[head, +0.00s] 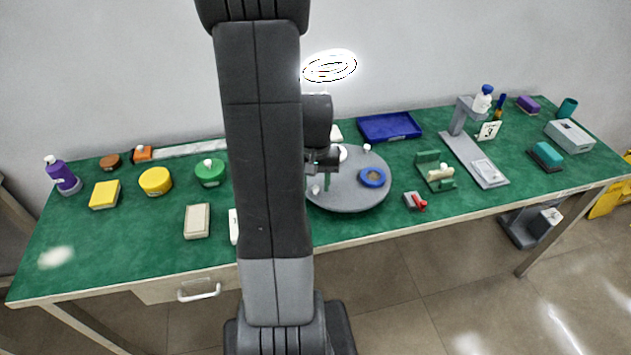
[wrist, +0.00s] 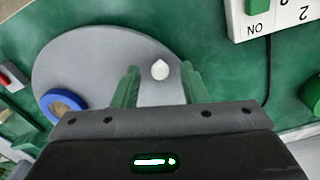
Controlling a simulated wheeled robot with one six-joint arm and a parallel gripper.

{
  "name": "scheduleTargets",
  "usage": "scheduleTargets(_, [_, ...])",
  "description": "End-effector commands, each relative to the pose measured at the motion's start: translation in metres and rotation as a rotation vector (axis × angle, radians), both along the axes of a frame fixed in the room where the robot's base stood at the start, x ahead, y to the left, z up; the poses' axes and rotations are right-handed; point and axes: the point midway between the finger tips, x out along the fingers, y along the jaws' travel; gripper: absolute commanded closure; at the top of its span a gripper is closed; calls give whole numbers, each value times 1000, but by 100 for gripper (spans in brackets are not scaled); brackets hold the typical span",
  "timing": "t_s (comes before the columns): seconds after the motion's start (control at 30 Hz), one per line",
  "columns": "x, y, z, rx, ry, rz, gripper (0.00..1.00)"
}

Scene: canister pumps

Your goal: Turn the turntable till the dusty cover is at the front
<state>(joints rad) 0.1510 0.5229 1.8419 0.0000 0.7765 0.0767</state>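The turntable (head: 350,200) is a round grey disc on the green table, partly hidden by my arm in the head view. It also shows in the wrist view (wrist: 90,60). A blue ring-shaped piece (head: 372,177) lies on its right part and shows at the disc's left edge in the wrist view (wrist: 62,103). A white knob (wrist: 160,69) stands on the disc. My gripper (wrist: 160,74) is open, with its fingers apart on either side of this knob in the picture. I cannot tell whether they touch it. I cannot make out which piece is the dusty cover.
A blue tray (head: 390,127) stands behind the turntable. A green cradle (head: 435,172) and a small red-handled tool (head: 416,201) are to its right. A white panel marked "NO" (wrist: 285,18) is near the disc in the wrist view. The front right of the table has some free room.

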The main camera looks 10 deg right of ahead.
Motion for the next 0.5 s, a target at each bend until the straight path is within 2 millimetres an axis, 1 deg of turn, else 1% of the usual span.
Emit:
scheduleTargets(0.13, [0,0,0,0,0,0,61])
scheduleTargets(0.33, [0,0,0,0,0,0,100])
scheduleTargets(0.5, [0,0,0,0,0,0,100])
